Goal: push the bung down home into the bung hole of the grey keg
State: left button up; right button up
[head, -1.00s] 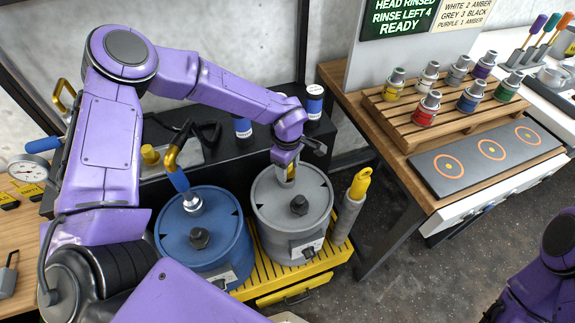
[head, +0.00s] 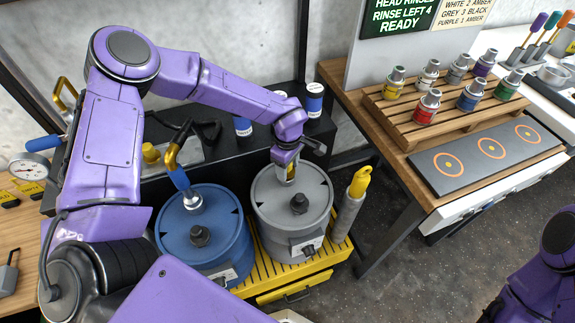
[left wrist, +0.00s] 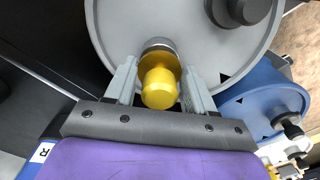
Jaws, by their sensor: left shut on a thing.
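The grey keg (head: 277,215) stands on the yellow slatted platform, right of the blue keg. My left gripper (head: 287,178) is over the back part of its lid, pointing down. In the left wrist view the gripper (left wrist: 158,88) is shut on the yellow bung (left wrist: 160,88), one finger on each side. A grey ring or collar (left wrist: 158,45) shows at the bung's far end, against the lid of the grey keg (left wrist: 115,25). The bung hole is hidden behind the bung, so I cannot tell how deep it sits. My right gripper is not in view.
The blue keg (head: 190,255) with a blue-handled metal fitting (head: 185,185) stands close on the left. A grey cylinder with a yellow top (head: 350,205) stands close on the right. A dark cap (head: 299,204) rises from the grey lid.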

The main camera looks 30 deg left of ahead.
pick_arm(q)
jog(key=shift+f+p, duration=0.2)
jog(key=shift+p, duration=0.1)
dwell(0.6)
jog(key=shift+f, duration=0.2)
jog(key=shift+f+b, duration=0.3)
jog(key=shift+f, duration=0.15)
jog(key=shift+s, duration=0.1)
jog(key=shift+f, duration=0.15)
jog(key=o, duration=1.2)
